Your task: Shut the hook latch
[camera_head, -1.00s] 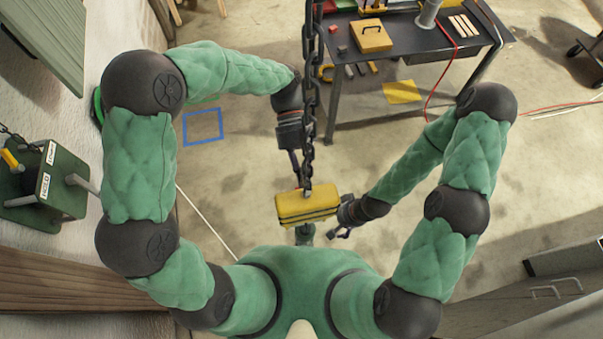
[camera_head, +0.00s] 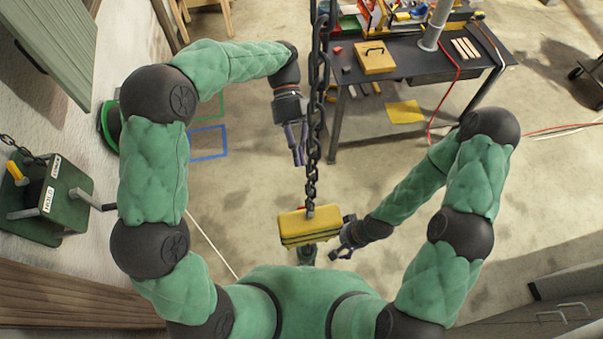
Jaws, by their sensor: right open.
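A yellow block (camera_head: 308,227) with dark stripes hangs from a dark chain (camera_head: 316,105) in front of my chest. I cannot make out a hook or its latch; anything under the block is mostly hidden from above. My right gripper (camera_head: 343,252) is open and empty, just to the right of the block and slightly below it in the picture. My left gripper (camera_head: 298,152) is above the block in the picture, left of the chain, with its fingers pointing down. Its two slim fingers show close together, and nothing is seen between them.
A dark workbench (camera_head: 455,62) with a yellow case (camera_head: 374,58) stands at the back right. A green box (camera_head: 50,203) with a yellow handle is at the left wall. A grey cabinet (camera_head: 545,300) is at lower right. Open floor lies between.

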